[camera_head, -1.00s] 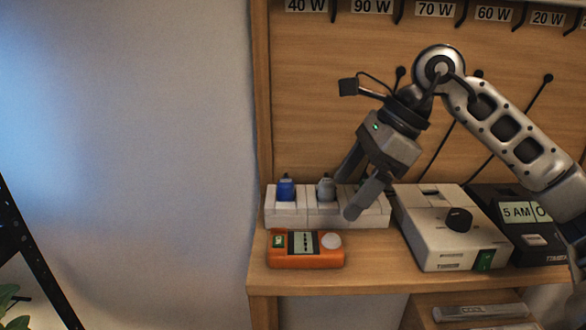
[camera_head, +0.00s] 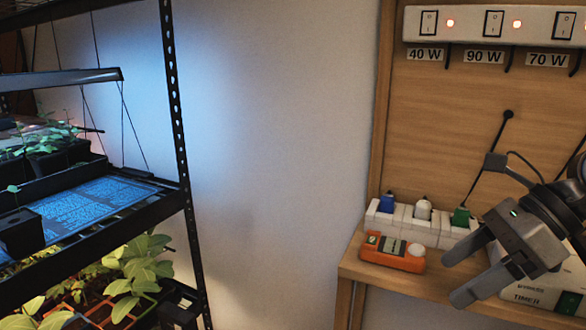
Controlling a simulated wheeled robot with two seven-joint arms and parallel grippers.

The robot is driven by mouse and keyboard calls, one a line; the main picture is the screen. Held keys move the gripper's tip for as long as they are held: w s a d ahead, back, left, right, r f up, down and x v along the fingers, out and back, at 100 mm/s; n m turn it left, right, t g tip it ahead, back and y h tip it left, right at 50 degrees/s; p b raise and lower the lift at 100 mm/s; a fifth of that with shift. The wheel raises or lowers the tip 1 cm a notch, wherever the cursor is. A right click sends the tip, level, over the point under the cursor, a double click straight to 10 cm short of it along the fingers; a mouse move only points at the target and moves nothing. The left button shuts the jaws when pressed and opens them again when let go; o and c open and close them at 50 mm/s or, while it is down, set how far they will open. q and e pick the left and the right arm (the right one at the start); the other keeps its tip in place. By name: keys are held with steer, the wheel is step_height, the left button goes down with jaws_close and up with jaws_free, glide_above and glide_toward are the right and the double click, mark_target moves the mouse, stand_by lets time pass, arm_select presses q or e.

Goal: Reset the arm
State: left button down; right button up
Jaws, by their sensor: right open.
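My right gripper (camera_head: 468,276) is in the camera_head view at the lower right. Its two fingers are spread apart with nothing between them. It is in front of the wooden shelf, to the right of the orange meter (camera_head: 392,252), and partly covers the timer box (camera_head: 546,292). The white power strip (camera_head: 427,231) on the shelf holds a blue plug (camera_head: 386,203), a white plug (camera_head: 423,209) and a green plug (camera_head: 460,216). My left gripper is not in view.
A black metal rack (camera_head: 176,110) with seedlings (camera_head: 55,142) and leafy plants (camera_head: 140,270) stands at the left. A switch panel (camera_head: 459,24) with wattage labels is on the wooden backboard. Bare wall lies between rack and bench.

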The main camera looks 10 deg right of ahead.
steer(key=w+a+f+m+t+y, duration=0.25)
steer(key=a+m+t+y, duration=0.45)
steer(key=a+m+y, duration=0.7)
steer(key=d+f+m+t+h, duration=0.4)
steer(key=f+m+t+h, duration=0.4)
steer(key=f+m+h, duration=1.2)
steer(key=s+a+f+m+g+y, duration=0.1)
steer(key=s+a+f+m+g, duration=0.1)
steer(key=s+f+m+g, duration=0.4)
steer(key=s+f+m, duration=0.3)
steer(key=s+m, duration=0.2)
steer(key=shift+a+g+y, duration=0.25)
steer(key=shift+g+y, duration=0.05)
